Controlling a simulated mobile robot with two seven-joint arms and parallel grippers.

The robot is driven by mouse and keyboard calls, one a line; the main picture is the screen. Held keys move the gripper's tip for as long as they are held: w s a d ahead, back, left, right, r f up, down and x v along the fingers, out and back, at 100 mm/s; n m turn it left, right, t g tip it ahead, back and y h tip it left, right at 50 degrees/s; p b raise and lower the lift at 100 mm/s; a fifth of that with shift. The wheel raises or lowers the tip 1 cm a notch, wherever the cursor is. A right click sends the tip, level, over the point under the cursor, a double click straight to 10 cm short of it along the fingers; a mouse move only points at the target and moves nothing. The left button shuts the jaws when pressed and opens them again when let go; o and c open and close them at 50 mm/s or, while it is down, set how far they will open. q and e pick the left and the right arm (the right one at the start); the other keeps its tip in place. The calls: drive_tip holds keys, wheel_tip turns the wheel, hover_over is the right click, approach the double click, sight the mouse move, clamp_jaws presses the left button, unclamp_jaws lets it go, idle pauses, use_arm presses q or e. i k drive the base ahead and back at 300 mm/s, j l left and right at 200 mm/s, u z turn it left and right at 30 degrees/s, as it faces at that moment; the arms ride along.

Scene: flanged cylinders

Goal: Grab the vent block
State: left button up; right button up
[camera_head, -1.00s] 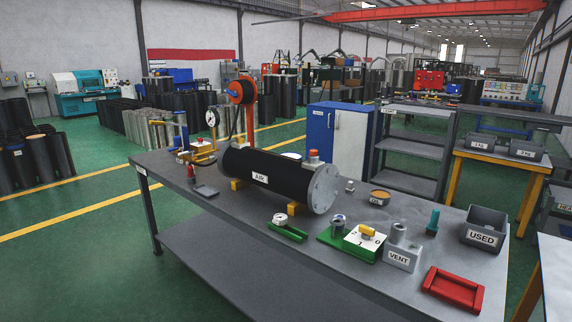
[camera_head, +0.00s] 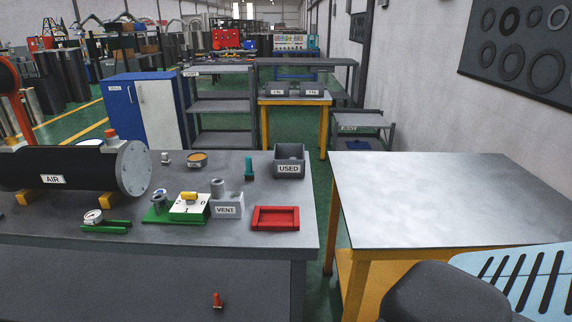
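The vent block (camera_head: 227,204) is a light grey block with a "VENT" label on its front and a short grey cylinder standing on top. It sits on the grey workbench (camera_head: 130,240), right of a white numbered block with a yellow knob (camera_head: 190,204) and left of a red tray (camera_head: 276,218). Neither of my grippers shows in the head view.
A black cylinder labelled "AIR" (camera_head: 70,170) lies on the bench at left. A grey "USED" bin (camera_head: 289,160) and a teal-topped piece (camera_head: 249,168) stand behind the vent block. A bare table (camera_head: 450,195) is at right, across a gap. A chair (camera_head: 445,292) stands in front.

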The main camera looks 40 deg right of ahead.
sight(223, 204)
drive_tip(key=i+j, duration=0.3)
drive_tip(key=i, duration=0.2)
drive_tip(key=i+j, duration=0.3)
drive_tip(key=i, duration=0.2)
drive_tip(key=z, duration=1.05)
